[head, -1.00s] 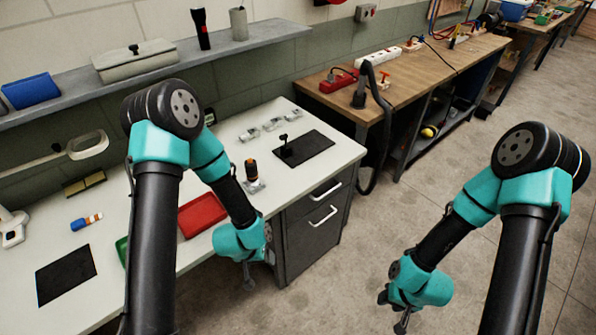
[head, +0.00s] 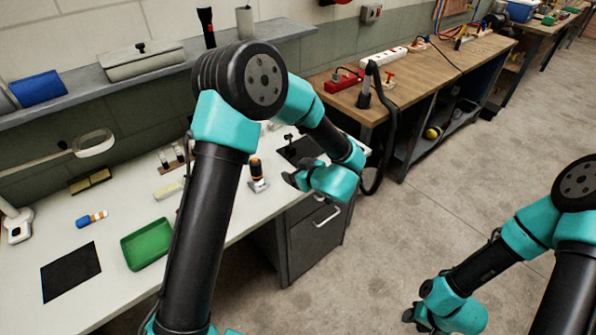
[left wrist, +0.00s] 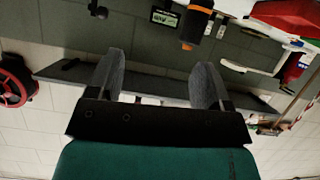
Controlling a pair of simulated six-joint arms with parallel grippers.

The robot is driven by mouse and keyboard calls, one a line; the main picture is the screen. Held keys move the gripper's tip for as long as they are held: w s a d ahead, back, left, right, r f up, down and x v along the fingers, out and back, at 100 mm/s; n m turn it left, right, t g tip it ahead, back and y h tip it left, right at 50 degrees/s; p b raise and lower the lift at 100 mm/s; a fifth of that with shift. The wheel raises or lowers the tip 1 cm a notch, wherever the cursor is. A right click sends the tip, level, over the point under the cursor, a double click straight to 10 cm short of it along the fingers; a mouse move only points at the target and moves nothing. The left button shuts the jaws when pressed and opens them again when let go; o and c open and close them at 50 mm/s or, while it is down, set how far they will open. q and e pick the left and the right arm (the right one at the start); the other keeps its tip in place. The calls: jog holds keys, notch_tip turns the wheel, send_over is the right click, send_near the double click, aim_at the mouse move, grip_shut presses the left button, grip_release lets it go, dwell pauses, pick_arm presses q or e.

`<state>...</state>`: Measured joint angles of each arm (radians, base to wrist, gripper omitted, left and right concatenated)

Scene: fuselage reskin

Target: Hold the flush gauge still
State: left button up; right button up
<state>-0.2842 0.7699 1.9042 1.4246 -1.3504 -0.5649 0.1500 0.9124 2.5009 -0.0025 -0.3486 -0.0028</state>
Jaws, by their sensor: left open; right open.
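An upright black tool with an orange band (head: 256,171) stands on a small metal base on the white bench; I cannot tell whether it is the flush gauge. A similar orange and black tool shows at the top of the left wrist view (left wrist: 194,28). My left gripper (head: 294,179) is above the bench's right front edge, just right of that tool and apart from it. In the left wrist view its fingers (left wrist: 160,82) are spread with nothing between them. My right gripper (head: 416,317) is over the floor at the lower right, open, small and dark.
A green tray (head: 147,244), a black mat (head: 71,272) and a blue and orange item (head: 91,219) lie on the bench's left part. Another dark mat (head: 302,150) with a small black stand is behind my left wrist. Drawers (head: 318,240) stand below.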

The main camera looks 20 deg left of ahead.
aim_at(260, 166)
pick_arm(q)
jog(key=s+r+n+g+y, duration=0.1)
jog(key=s+r+n+g, duration=0.1)
jog(key=shift+s+r+g+y, duration=0.2)
jog(key=shift+s+g+y, duration=0.2)
pick_arm(e)
jog(key=shift+d, duration=0.15)
pick_arm(q)
jog(key=shift+a+f, duration=0.1)
jog(key=x, duration=1.7)
jog(key=shift+a, duration=0.15)
jog(key=shift+c, duration=0.2)
jog(key=c, duration=1.2)
jog(key=shift+o, duration=0.2)
pick_arm(e)
jog(key=shift+c, duration=0.2)
grip_shut()
